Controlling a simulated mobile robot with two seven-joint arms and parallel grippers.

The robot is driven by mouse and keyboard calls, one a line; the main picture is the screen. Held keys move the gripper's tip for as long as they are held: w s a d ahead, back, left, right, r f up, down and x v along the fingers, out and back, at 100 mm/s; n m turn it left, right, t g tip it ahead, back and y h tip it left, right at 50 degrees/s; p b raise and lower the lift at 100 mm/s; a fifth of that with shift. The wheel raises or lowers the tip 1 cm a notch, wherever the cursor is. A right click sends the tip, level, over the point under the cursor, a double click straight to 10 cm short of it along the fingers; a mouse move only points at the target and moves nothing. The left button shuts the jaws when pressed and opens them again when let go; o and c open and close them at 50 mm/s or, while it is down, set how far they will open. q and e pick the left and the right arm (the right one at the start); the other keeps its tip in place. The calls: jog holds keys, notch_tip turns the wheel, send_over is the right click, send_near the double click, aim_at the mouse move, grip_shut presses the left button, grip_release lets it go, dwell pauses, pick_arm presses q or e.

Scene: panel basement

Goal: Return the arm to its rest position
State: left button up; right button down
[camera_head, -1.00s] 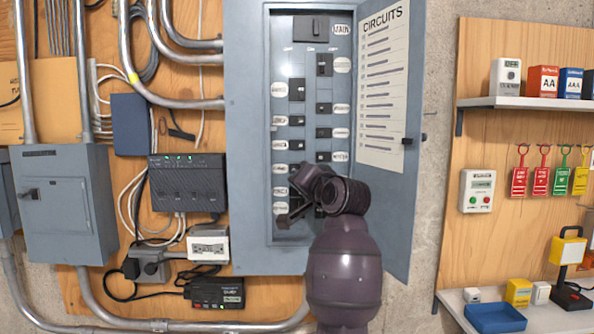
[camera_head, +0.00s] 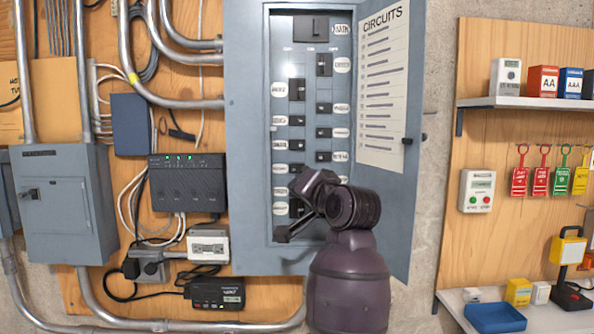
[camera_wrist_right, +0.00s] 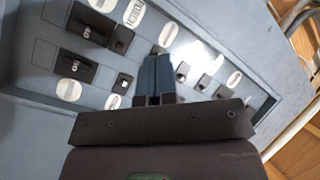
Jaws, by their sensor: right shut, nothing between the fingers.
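My right arm comes up from the bottom of the head view. Its dark gripper (camera_head: 283,234) is in front of the lower part of the grey breaker panel (camera_head: 245,180), near the bottom breakers. In the right wrist view the two blue-grey fingers (camera_wrist_right: 157,78) are together and empty, with the panel face and its black switches behind them. Whether the fingertips touch the panel cannot be told. My arm hides part of the panel's lower right corner. My left gripper is not in view.
The panel door (camera_head: 405,215) stands open on the right, close to my arm. A grey switch box (camera_head: 70,215) and a black device (camera_head: 187,185) are on the left. Shelves (camera_head: 525,103) with small items stand at right. Bare wall (camera_head: 432,200) lies between door and shelves.

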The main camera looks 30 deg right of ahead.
jog(key=shift+s+a, duration=0.25)
jog(key=shift+s, duration=0.25)
